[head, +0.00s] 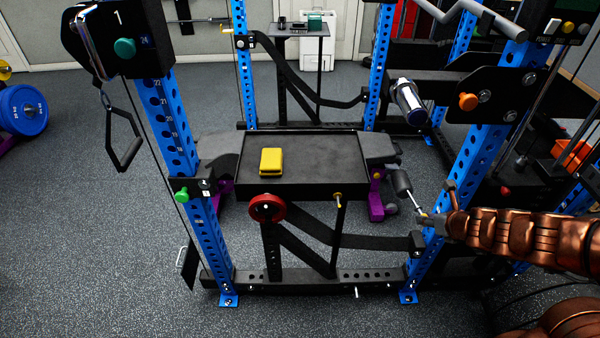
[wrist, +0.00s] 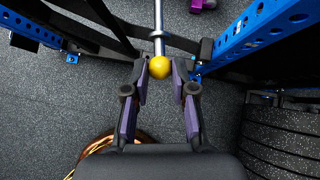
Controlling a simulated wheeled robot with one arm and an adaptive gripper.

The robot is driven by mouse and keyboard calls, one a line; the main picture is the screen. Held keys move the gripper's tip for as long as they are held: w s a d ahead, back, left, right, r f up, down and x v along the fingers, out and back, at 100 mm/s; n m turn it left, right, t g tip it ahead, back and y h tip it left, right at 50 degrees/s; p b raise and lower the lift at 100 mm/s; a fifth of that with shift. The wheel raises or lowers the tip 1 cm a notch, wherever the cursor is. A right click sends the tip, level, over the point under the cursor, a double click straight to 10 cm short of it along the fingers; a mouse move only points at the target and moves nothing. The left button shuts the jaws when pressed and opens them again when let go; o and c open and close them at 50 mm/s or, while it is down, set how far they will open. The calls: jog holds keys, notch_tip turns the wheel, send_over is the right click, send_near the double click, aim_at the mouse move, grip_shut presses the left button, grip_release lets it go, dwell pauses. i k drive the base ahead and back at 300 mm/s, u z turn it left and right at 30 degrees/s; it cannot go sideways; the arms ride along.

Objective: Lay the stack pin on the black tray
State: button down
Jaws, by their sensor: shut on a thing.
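The stack pin (wrist: 158,22) is a silver rod with a yellow ball end. In the wrist view my gripper (wrist: 160,72) is shut on the yellow ball, and the rod points away from the fingers. In the head view my gripper (head: 436,220) is at the right, by the blue upright. The pin (head: 416,202) slants up and left from it, to the right of and lower than the tray. The black tray (head: 335,160) is a flat, rimmed surface in the middle of the rack. The pin is apart from it.
A yellow box-like object (head: 271,161) lies on the tray's left part; the right part is bare. Blue uprights (head: 172,140) stand on both sides. A red disc (head: 267,207) sits below the tray's front edge. Dark weight plates (wrist: 280,140) are at the wrist view's right.

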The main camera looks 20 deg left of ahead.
aim_at(302, 158)
jog(key=z, duration=0.25)
jog(key=k, duration=0.15)
jog(key=z, duration=1.95)
jog(key=k, duration=2.8)
jog(key=u, duration=2.2)
jog(key=i, duration=0.5)
